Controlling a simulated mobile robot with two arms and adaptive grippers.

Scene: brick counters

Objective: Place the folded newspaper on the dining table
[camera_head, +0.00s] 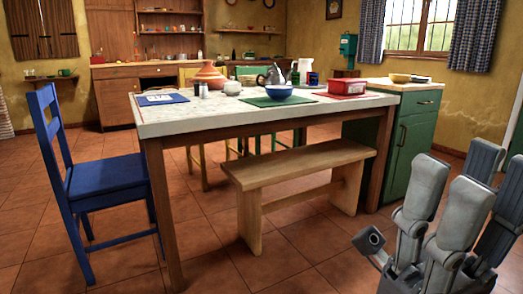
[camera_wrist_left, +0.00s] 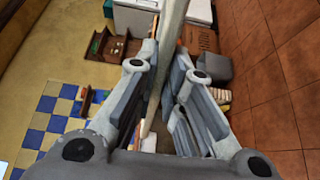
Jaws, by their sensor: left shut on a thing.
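The dining table (camera_head: 180,118) has a pale marbled top on dark wooden legs and stands in the middle of the head view. In the left wrist view my left gripper (camera_wrist_left: 165,85) is shut on a long, thin, pale thing, seen edge-on, which seems to be the folded newspaper (camera_wrist_left: 168,50). Its face cannot be seen. My left gripper is outside the head view. My right gripper (camera_head: 468,172) is at the lower right of the head view, fingers up and apart, with nothing between them. It is in front of the table, to its right.
The front left top is partly bare. A bench (camera_head: 300,162) and blue chair (camera_head: 105,176) stand close by. A green cabinet (camera_head: 417,135) is at the right.

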